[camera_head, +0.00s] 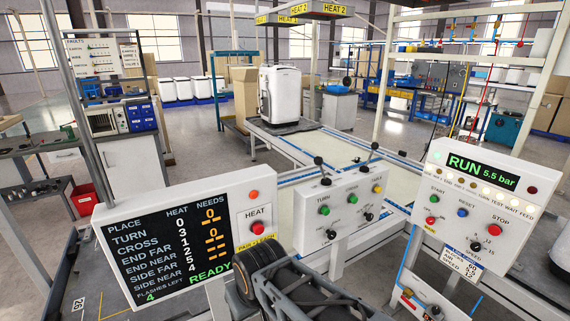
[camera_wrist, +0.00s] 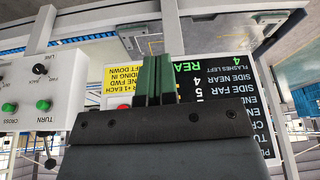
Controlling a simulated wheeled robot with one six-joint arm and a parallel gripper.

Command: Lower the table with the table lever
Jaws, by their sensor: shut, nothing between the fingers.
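I cannot tell which is the table lever. The table (camera_head: 362,158) with a pale top lies behind the box. In the wrist view, which is upside down, my gripper (camera_wrist: 154,80) has green fingers shut and empty before the heat display (camera_wrist: 215,85). The control box (camera_wrist: 42,85) is to their left, apart from them.
A white appliance (camera_head: 279,93) stands on the line's far end. The HEAT display box (camera_head: 190,235) is at left, and the RUN panel (camera_head: 480,195) with STOP and START buttons is at right. A yellow label (camera_wrist: 122,88), partly hidden, shows beside my fingers.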

